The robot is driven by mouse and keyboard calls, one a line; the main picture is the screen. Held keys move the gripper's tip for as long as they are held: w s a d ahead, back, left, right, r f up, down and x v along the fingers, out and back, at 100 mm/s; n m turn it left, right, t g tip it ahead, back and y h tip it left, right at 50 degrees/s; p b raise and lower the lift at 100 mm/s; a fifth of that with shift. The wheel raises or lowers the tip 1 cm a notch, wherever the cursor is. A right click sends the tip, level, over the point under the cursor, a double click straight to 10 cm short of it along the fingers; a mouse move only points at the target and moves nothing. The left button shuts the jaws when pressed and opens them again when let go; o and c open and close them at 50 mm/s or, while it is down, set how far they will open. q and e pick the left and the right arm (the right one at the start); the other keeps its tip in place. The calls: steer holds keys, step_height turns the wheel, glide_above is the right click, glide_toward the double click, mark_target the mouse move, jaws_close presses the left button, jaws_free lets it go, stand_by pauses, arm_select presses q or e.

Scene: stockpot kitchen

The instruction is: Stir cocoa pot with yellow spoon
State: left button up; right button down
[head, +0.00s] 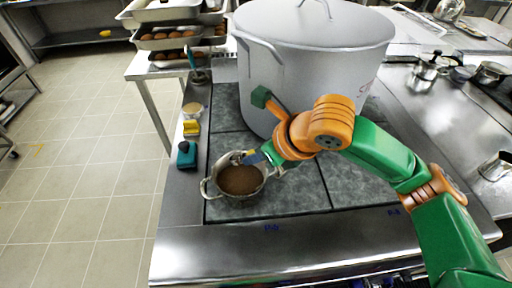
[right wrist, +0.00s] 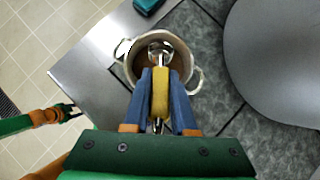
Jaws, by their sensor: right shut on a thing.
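The cocoa pot (head: 206,190) is a small two-handled metal pot of brown liquid on the dark hob, and it also shows in the right wrist view (right wrist: 196,80). My right gripper (head: 256,157) is at the pot's far right rim. In the right wrist view its blue fingers (right wrist: 160,88) are shut on the yellow handle of the spoon (right wrist: 160,100). The spoon's metal head overlaps the pot's opening; I cannot tell whether it touches the cocoa. My left gripper (right wrist: 72,109) shows small at the left of the right wrist view, over the floor; its jaw state is unclear.
A large stockpot (head: 310,60) stands close behind the cocoa pot. A teal item (head: 186,153), a yellow sponge (head: 191,128) and a small bowl (head: 192,110) line the counter's left edge. Trays of buns (head: 175,42) stand at the back left. The front counter strip (head: 240,240) is clear.

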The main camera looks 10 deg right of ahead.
steer(key=shift+f+b, duration=2.95)
steer(key=shift+f, duration=2.35)
